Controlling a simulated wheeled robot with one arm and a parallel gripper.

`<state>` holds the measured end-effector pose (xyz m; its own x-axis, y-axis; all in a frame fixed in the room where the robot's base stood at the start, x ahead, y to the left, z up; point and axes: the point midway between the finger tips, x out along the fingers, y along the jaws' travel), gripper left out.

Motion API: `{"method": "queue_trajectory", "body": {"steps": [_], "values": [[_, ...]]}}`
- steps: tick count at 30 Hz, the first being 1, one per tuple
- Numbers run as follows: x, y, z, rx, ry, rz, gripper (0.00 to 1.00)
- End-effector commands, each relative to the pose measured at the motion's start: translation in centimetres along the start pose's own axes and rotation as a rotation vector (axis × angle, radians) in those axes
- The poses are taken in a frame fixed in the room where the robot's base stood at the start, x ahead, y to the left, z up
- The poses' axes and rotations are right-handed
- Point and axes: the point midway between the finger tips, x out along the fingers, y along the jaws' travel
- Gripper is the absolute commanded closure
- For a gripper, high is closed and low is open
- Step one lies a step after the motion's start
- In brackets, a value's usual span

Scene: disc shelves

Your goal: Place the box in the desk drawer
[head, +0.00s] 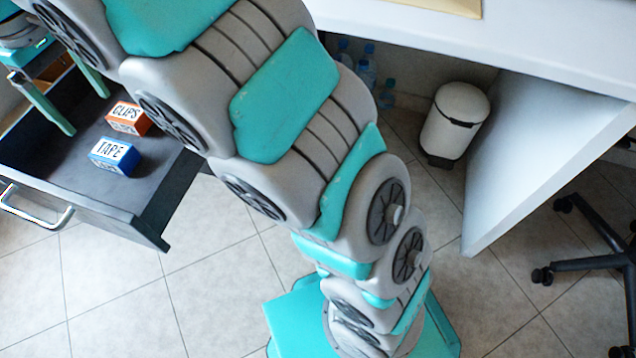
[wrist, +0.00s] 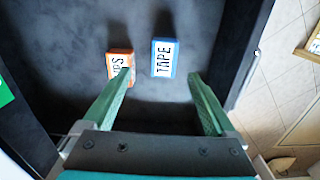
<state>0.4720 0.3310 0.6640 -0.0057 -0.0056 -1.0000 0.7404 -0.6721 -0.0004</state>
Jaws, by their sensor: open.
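The desk drawer (head: 85,190) is pulled open at the left of the head view, with a dark inside and a metal handle. Two small boxes lie in it side by side: an orange and white CLIPS box (head: 129,118) and a blue and white TAPE box (head: 115,157).
The white desk top (head: 540,40) and its side panel (head: 550,150) are at the right. A white bin (head: 456,118) and several bottles (head: 366,72) stand under the desk. A chair base (head: 590,260) is at the far right. Much of the drawer floor is bare.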

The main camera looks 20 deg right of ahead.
Motion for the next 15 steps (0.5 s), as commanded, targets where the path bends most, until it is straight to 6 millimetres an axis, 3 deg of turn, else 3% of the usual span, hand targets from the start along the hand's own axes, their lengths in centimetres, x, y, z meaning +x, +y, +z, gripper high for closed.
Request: {"method": "queue_trajectory", "body": {"steps": [5,9,15], "values": [[0.0,4.2,5.9,0.145,-0.015,-0.001,0.09],[0.7,7.0,12.3,0.282,-0.035,-0.005,0.09],[2.9,8.6,21.8,0.459,-0.066,-0.021,0.09]]}}
